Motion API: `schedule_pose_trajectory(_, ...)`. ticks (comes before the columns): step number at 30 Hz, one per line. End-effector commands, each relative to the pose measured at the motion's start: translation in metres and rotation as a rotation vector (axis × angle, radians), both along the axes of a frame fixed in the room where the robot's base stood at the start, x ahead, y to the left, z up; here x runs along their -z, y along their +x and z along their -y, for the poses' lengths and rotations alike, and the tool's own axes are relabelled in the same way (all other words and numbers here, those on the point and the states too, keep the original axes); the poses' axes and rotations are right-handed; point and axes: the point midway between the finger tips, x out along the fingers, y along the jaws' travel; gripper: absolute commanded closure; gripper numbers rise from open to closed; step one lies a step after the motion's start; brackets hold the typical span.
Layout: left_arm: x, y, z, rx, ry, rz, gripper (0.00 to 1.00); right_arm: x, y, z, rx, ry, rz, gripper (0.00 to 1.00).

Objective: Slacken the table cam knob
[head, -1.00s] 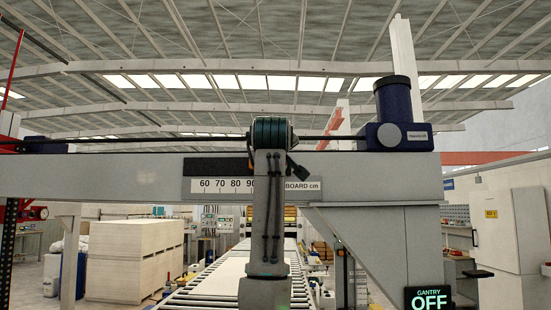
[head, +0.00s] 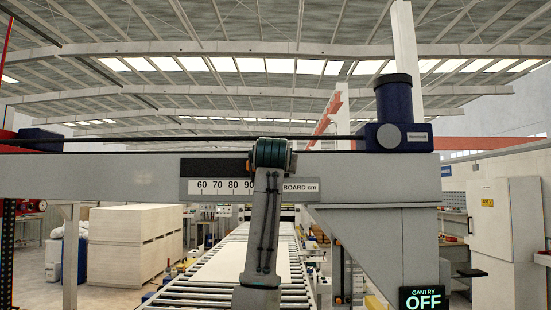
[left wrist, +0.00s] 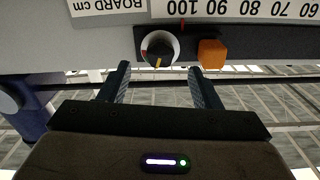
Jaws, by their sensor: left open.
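In the left wrist view, which is upside down, a round dark knob (left wrist: 158,50) with a pale ring and red and yellow marks sits on the black strip of the beam. An orange block (left wrist: 212,53) is on the same strip, just right of the knob. No label shows which is the table cam knob. My left gripper (left wrist: 157,76) is open and empty, its fingertips either side of the knob in the picture and seemingly short of it. In the head view my left arm hides the knob and the gripper. My right gripper is not in view.
The grey gantry beam (head: 100,178) spans the head view, with a white board scale (head: 218,187) on it. A dark blue motor (head: 394,100) stands on its right end. A sign (head: 424,298) reads GANTRY OFF. A roller conveyor (head: 205,285) runs beneath.

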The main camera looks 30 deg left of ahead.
Motion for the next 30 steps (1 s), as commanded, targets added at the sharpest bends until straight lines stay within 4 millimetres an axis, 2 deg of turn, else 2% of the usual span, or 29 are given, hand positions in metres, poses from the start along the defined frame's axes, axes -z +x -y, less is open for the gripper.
schedule_pose_trajectory(1, -0.005, 0.009, -0.006, -0.003, -0.001, -0.005, 0.43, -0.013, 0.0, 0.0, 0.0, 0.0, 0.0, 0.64)
schedule_pose_trajectory(9, -0.002, 0.039, -0.024, 0.0, -0.001, -0.002, 0.43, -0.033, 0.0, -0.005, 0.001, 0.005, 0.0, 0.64)
schedule_pose_trajectory(21, 0.001, 0.045, -0.027, 0.0, -0.002, 0.001, 0.43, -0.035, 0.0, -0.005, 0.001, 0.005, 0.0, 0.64)
schedule_pose_trajectory(23, 0.0, 0.045, -0.027, 0.0, -0.002, 0.001, 0.52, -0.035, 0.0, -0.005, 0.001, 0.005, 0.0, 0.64)
schedule_pose_trajectory(28, 0.0, 0.045, -0.027, 0.0, -0.002, 0.001, 0.86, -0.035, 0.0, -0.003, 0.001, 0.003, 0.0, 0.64)
schedule_pose_trajectory(30, 0.0, 0.045, -0.027, 0.0, -0.002, 0.001, 0.87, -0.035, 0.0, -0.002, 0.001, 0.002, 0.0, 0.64)
